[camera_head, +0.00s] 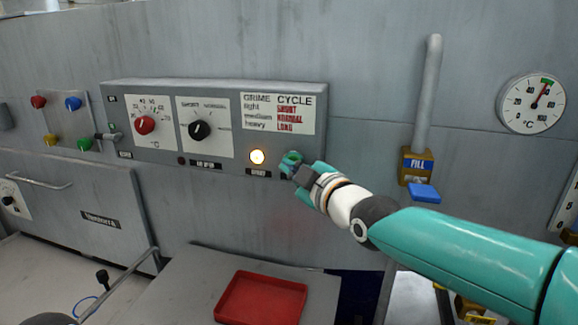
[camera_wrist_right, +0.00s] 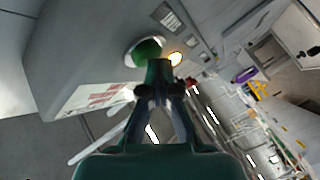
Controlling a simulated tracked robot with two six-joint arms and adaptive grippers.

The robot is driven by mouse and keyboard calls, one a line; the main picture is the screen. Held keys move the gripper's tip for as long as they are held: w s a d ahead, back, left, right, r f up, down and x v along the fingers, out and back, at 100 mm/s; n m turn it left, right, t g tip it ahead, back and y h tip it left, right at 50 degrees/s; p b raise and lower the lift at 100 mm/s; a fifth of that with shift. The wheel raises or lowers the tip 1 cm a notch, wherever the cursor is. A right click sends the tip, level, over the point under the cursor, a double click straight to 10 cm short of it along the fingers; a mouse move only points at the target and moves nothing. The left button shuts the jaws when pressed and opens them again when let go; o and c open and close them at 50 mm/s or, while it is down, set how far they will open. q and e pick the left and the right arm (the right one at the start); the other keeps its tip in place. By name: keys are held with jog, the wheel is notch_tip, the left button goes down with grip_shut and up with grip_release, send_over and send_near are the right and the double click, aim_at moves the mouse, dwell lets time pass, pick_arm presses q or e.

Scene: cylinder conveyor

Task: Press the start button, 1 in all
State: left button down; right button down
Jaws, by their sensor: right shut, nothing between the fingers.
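The green start button (camera_head: 292,156) sits at the right end of the grey control box, partly hidden by my right gripper (camera_head: 288,167). It also shows in the right wrist view as a green dome in a pale ring (camera_wrist_right: 147,50). My right gripper is shut and empty, with its closed fingertips (camera_wrist_right: 158,66) right at the button, overlapping its lower edge in the wrist view. I cannot tell whether they touch it. A lit yellow lamp (camera_head: 257,156) is just left of the button. My left gripper is not seen.
The control box (camera_head: 222,88) also carries a red knob (camera_head: 145,124) and a black knob (camera_head: 200,130). A vertical pipe (camera_head: 428,95) with a blue-handled FILL valve (camera_head: 424,192) stands to the right. A red tray (camera_head: 262,300) lies below. The wall between box and pipe is clear.

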jog(key=shift+s, duration=0.1)
jog(key=shift+s+a+b, duration=0.2)
jog(key=shift+s+b, duration=0.1)
jog(key=shift+s, duration=0.5)
jog(key=s+p, duration=0.1)
jog(key=s+a+p, duration=0.1)
jog(key=s, duration=0.1)
jog(key=s+p, duration=0.1)
jog(key=shift+s+a, duration=0.3)
jog(key=shift+s, duration=0.05)
dwell(0.7)
